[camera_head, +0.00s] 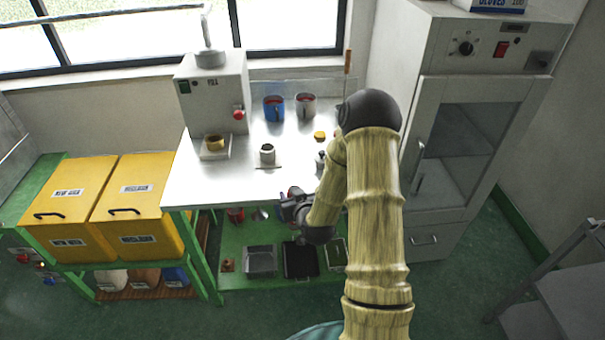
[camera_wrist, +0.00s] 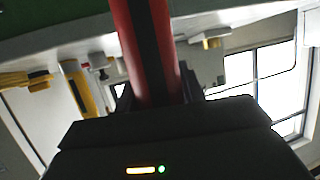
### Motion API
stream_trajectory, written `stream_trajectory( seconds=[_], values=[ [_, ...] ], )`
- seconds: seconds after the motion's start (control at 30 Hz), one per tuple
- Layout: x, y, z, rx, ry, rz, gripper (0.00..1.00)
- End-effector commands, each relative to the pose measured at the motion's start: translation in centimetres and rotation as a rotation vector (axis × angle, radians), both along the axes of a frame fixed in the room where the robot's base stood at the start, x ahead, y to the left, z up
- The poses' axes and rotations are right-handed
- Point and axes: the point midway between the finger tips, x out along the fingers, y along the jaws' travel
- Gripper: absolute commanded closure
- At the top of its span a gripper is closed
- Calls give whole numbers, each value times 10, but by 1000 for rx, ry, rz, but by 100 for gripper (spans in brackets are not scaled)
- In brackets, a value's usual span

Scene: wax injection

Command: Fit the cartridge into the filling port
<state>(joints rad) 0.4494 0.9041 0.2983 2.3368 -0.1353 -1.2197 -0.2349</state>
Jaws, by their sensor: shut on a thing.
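My gripper (camera_head: 288,203) is at the front edge of the white worktable, low beside my arm. In the wrist view, my gripper (camera_wrist: 155,92) is shut on a long red cartridge (camera_wrist: 128,40) with a black stripe, which runs up out of the picture. In the head view only a little red shows at the jaws; the rest is hidden. Which part is the filling port is not clear. A white machine (camera_head: 212,95) at the table's back left has a brass-coloured ring (camera_head: 215,143) on a small plate at its foot. The cartridge is apart from both.
A small grey cup (camera_head: 267,154) stands mid-table; blue (camera_head: 274,108) and grey (camera_head: 305,105) mugs stand behind. Yellow bins (camera_head: 137,205) are left, a tall cabinet (camera_head: 470,150) right. Trays (camera_head: 260,261) lie on the green shelf below. The table's front left is clear.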

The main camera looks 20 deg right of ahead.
Motion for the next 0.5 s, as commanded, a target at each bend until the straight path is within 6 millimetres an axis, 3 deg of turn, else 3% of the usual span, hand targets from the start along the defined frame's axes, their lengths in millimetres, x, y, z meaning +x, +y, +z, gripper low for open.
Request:
stream_trajectory(
  seconds=[0.03,0.2,0.33,0.5],
  values=[
    [-8,13,-17,3,12,11,89],
    [-31,47,-60,-13,16,26,89],
    [-42,62,-79,-20,12,30,89],
    [-46,69,-86,-23,8,31,89]
  ],
)
